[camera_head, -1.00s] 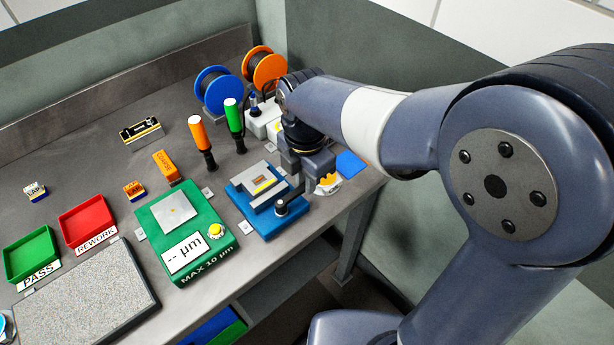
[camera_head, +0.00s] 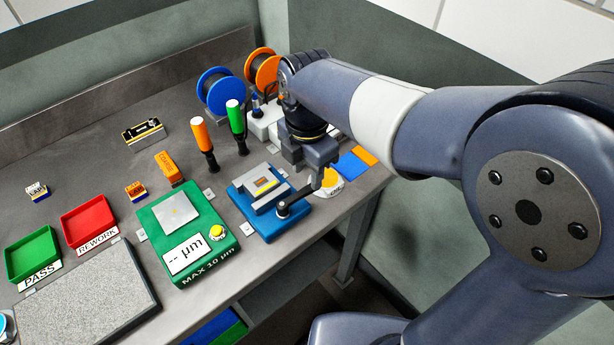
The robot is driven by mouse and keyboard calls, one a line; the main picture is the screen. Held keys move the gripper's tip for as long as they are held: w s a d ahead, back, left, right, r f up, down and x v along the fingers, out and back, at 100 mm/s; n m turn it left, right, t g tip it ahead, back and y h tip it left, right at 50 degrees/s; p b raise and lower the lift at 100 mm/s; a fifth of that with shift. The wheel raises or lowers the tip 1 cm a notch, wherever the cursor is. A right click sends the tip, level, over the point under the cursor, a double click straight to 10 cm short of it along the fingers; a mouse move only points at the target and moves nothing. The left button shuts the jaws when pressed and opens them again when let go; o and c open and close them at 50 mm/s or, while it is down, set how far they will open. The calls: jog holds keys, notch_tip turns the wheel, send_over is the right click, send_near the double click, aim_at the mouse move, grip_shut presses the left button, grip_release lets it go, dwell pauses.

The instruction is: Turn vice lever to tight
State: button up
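The vice (camera_head: 262,194) has grey jaws on a blue base and stands near the front edge of the bench. A small yellow-topped piece (camera_head: 265,184) lies between its jaws. The dark lever (camera_head: 293,205) pivots at the vice's front and points to the upper right.
A green gauge block (camera_head: 188,229) with a display stands left of the vice. Orange (camera_head: 201,136) and green (camera_head: 235,117) handled tools stand behind it. A yellow-and-white round item (camera_head: 329,181) and blue (camera_head: 352,163) and orange (camera_head: 365,155) pads lie right of my gripper.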

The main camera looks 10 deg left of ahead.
aim_at(309, 188)
notch_tip(309, 188, up, 8)
jog(key=shift+f, duration=0.25)
notch_tip(309, 188, down, 10)
jog(key=shift+f, duration=0.25)
jog(key=shift+s+d+f, duration=0.1)
jog(key=shift+f, duration=0.2)
jog(key=shift+s+d+m, duration=0.1)
jog(key=shift+m, duration=0.3)
jog(key=shift+r, duration=0.7)
jog(key=shift+f, duration=0.1)
